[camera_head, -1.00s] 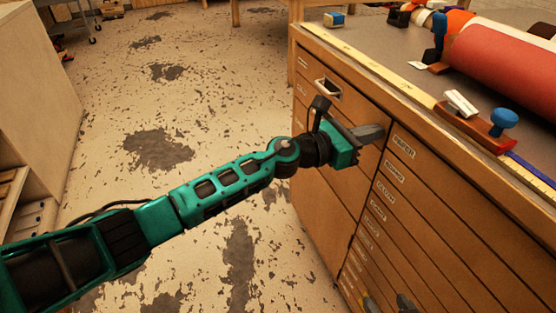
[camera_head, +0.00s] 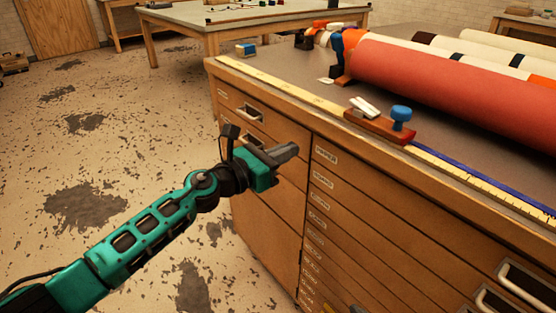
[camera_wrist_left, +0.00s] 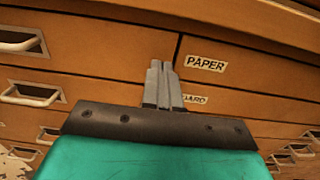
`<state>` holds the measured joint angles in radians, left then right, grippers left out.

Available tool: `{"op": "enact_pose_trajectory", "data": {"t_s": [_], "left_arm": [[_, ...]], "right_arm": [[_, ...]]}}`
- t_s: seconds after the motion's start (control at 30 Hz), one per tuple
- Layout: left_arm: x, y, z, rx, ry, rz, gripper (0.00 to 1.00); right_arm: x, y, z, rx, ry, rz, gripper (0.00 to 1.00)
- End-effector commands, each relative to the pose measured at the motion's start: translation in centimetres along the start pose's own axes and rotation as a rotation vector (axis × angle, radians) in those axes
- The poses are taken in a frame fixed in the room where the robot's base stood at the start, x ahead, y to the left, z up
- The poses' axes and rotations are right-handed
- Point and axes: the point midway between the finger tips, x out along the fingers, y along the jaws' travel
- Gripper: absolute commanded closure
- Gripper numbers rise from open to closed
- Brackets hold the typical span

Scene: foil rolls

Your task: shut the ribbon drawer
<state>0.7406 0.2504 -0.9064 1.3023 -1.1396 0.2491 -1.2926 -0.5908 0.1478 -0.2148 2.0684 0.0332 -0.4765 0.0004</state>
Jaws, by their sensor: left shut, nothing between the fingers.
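A wooden cabinet (camera_head: 270,215) has columns of drawers with small white labels. In the left wrist view the labels read "PAPER" (camera_wrist_left: 206,63) and, partly hidden, "...ARD" (camera_wrist_left: 194,99). I cannot read a ribbon label in either view, so I cannot tell which drawer is the ribbon one. The drawer fronts that show look roughly flush. My left gripper (camera_head: 287,153) is shut and empty, its tips at the upper cabinet front near the seam left of the paper drawer. The tips (camera_wrist_left: 160,68) also show in the wrist view; contact is unclear. My right gripper is out of view.
On the cabinet top lie a big red roll (camera_head: 440,77), a red-brown tool with a blue knob (camera_head: 402,114) and a yellow ruler strip (camera_head: 280,84). Metal handles (camera_head: 525,284) stick out at lower right. Open floor (camera_head: 130,150) lies to the left.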

Motion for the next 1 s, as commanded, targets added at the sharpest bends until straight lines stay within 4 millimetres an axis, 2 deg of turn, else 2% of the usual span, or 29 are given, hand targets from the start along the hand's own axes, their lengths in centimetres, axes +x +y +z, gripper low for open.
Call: {"op": "enact_pose_trajectory", "data": {"t_s": [0.07,0.2,0.4,0.53,0.67,0.77,0.83,1.0], "left_arm": [[-0.5,0.5,-0.3,0.0,0.002,-0.001,1.0],[-4.0,0.6,-0.1,-0.002,0.006,-0.001,1.0],[-8.1,0.5,-0.2,-0.002,0.006,-0.002,1.0],[-9.7,0.5,-0.3,-0.003,0.005,-0.002,1.0],[-10.5,0.3,-0.3,-0.028,-0.001,0.0,1.0],[-10.9,-0.4,-0.7,-0.173,-0.037,0.025,1.0],[-11.4,-1.0,-1.1,-0.371,-0.084,0.063,1.0],[-14.2,-1.8,-3.6,-1.07,-0.252,0.213,1.0]], "right_arm": [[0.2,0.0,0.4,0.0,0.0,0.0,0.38],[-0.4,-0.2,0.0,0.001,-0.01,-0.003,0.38],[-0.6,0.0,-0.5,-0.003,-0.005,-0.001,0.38],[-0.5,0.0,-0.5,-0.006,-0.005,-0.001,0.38],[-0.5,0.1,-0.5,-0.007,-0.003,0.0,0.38],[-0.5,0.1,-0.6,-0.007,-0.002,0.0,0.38],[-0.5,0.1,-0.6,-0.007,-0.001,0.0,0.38],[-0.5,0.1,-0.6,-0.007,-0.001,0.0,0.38]]}}
